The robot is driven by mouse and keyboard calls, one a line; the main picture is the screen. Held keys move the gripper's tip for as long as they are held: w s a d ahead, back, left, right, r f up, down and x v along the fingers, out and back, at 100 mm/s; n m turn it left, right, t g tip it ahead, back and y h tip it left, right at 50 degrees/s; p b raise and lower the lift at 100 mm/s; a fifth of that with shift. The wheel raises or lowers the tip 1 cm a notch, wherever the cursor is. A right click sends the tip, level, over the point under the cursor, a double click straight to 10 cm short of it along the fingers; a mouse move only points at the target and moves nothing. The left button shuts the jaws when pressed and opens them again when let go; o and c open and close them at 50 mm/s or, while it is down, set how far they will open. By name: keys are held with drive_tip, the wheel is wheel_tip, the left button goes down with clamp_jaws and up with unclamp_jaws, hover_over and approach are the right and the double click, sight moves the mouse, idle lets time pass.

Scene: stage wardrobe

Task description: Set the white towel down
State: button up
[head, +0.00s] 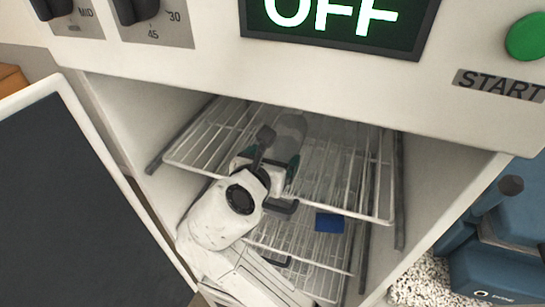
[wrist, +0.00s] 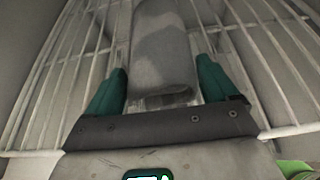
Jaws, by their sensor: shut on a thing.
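The white towel (head: 290,128) looks like a pale, greyish roll in the head view, inside the open cabinet at the upper wire rack (head: 345,190). In the wrist view the towel (wrist: 162,45) runs away from me between my two green fingers. My gripper (head: 276,160) is shut on the towel's near end; it also shows in the wrist view (wrist: 162,82). Rack bars (wrist: 60,75) pass on both sides of the towel. I cannot tell whether the towel touches the rack. My arm hides part of the rack in the head view.
A lower rack (head: 300,252) lies below, with a blue object (head: 329,222) on it. The cabinet door (head: 75,190) stands open at left. The panel above has a display (head: 340,20) reading OFF and a green START button (head: 526,37). The upper rack's right part is clear.

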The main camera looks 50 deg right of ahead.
drive_tip(key=o, duration=0.9)
drive_tip(key=v, duration=1.2)
drive_tip(key=shift+s, duration=0.1)
